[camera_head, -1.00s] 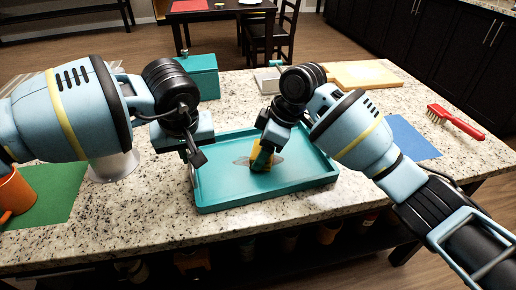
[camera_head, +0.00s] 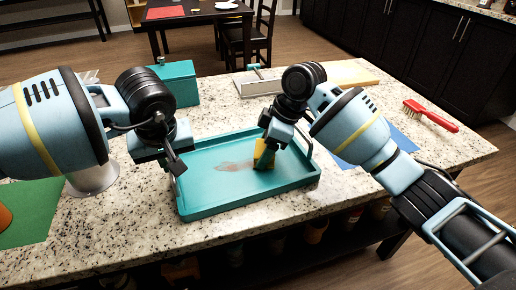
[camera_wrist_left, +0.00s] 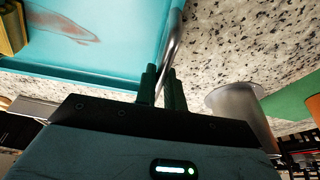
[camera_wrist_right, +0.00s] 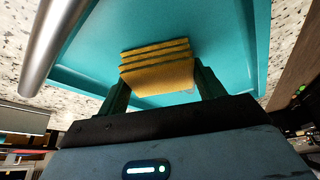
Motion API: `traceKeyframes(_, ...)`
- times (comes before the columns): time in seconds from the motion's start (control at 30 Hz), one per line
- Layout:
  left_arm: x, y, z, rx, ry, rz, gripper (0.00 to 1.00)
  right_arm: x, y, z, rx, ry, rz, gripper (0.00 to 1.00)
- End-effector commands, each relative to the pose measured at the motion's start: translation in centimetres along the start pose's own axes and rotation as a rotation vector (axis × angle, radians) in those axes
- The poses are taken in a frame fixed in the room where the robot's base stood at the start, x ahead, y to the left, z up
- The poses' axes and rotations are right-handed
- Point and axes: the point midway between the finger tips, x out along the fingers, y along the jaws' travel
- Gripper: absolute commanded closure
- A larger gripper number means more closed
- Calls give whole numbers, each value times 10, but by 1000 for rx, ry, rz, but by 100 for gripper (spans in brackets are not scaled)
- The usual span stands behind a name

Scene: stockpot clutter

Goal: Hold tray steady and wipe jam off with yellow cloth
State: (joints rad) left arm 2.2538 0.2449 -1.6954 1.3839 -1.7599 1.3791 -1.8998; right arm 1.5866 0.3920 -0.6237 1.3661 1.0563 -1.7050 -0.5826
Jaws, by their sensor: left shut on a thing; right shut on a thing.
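The teal tray (camera_head: 205,199) lies on the speckled counter with a reddish-brown jam smear (camera_head: 232,166) on its floor. The smear also shows in the left wrist view (camera_wrist_left: 66,25). My left gripper (camera_head: 177,167) is shut on the metal handle (camera_wrist_left: 175,38) at the tray's left end. My right gripper (camera_head: 266,150) is shut on the folded yellow cloth (camera_head: 263,162), which is at the tray floor just right of the smear. The cloth's folded layers show between the fingers in the right wrist view (camera_wrist_right: 157,70). Whether it presses on the tray is unclear.
A teal box (camera_head: 178,84) and a wooden board (camera_head: 352,75) stand behind the tray. A red brush (camera_head: 432,117) and a blue mat (camera_head: 402,143) lie to the right. A metal container (camera_head: 95,180) and a green mat (camera_head: 35,218) are left. The counter in front is clear.

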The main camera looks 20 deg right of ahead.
Motion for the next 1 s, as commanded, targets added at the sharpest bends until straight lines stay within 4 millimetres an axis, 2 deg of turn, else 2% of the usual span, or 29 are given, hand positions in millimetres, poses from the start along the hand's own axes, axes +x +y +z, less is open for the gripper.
traceKeyframes(0.47,0,0,0,0,1,1,100,2,0,0,-1,2,0,59)
traceKeyframes(1.0,-1,1,0,1,1,3,100,11,-14,-26,-2,3,-1,59)
